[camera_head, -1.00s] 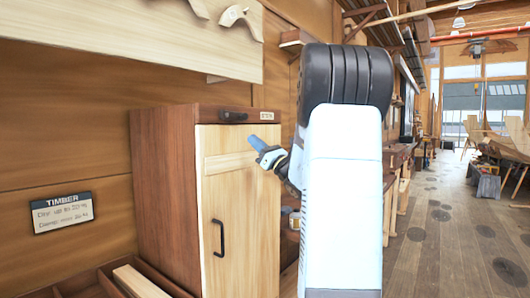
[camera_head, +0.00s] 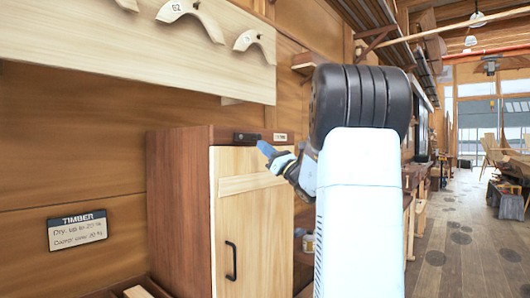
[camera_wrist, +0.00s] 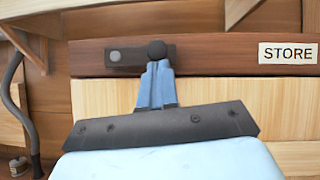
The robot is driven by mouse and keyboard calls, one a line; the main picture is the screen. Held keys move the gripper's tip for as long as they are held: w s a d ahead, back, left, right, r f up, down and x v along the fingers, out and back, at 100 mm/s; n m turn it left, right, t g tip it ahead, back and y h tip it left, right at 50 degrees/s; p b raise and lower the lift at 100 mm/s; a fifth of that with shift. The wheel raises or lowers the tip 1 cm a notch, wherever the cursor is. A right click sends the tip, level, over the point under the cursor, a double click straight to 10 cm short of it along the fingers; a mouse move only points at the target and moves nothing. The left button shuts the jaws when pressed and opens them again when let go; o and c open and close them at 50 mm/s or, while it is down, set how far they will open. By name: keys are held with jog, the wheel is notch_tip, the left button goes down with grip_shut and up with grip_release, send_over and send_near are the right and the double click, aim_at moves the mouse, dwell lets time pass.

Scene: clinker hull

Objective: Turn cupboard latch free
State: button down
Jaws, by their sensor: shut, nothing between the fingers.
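The cupboard (camera_head: 181,215) is dark red-brown with a pale wooden door (camera_head: 255,225) and a black bar handle (camera_head: 231,261). The cupboard latch (camera_head: 246,137) is a dark bar on the top rail, lying level. In the wrist view the latch (camera_wrist: 131,61) has a light round pivot at its left end and a dark round knob (camera_wrist: 157,49) at its right end. My gripper (camera_head: 265,149) is shut and empty, its blue fingers pointing at the latch's right end. In the wrist view its fingertips (camera_wrist: 157,66) are just under the knob; I cannot tell whether they touch.
A "STORE" label (camera_wrist: 288,53) is on the rail right of the latch. A shelf board with curved wooden pieces (camera_head: 190,18) hangs above. A "TIMBER" sign (camera_head: 77,230) is on the wall at left. Open floor (camera_head: 455,260) lies at right.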

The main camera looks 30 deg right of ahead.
jog(key=shift+r+n+y, duration=0.4)
jog(key=shift+r+n, duration=0.1)
jog(key=shift+n, duration=0.1)
jog(key=shift+a, duration=0.1)
